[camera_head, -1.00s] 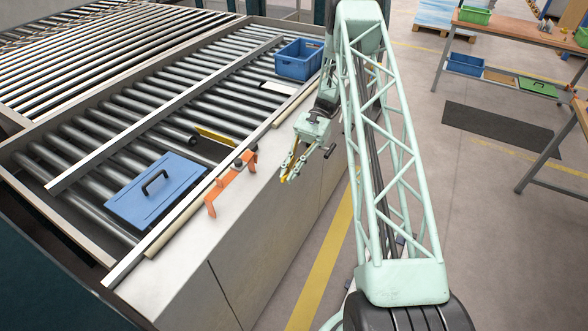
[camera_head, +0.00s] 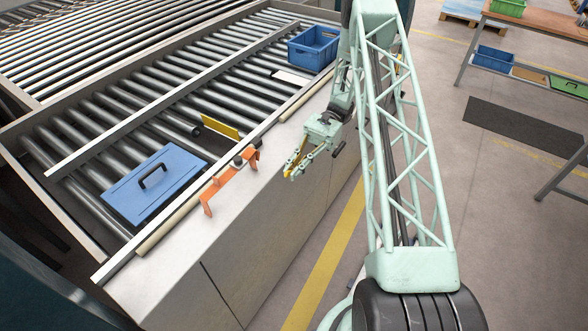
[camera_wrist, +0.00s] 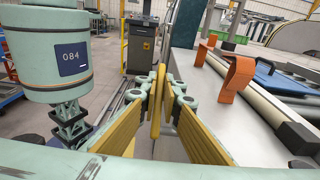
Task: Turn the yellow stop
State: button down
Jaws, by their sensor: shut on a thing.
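The yellow stop (camera_head: 220,128) is a small yellow plate with a dark part beside it, standing tilted among the rollers behind the near rail. I cannot make it out in the wrist view. My gripper (camera_head: 290,172) is out over the near side of the conveyor's housing, to the right of the stop and apart from it. In the wrist view my gripper (camera_wrist: 157,100) has its fingers together, with a thin upright yellow piece (camera_wrist: 156,115) between the tips. I cannot tell what that piece is.
An orange bracket (camera_head: 229,186) stands on the pale housing top (camera_head: 250,205), between gripper and rollers; it also shows in the wrist view (camera_wrist: 234,76). A blue lid with a black handle (camera_head: 130,198) and a blue crate (camera_head: 312,50) rest on the conveyor.

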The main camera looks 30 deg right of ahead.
jog(key=c, duration=2.8)
grip_release()
jog(key=shift+d, duration=0.1)
jog(key=shift+v, duration=5.85)
jog(key=shift+w, duration=0.1)
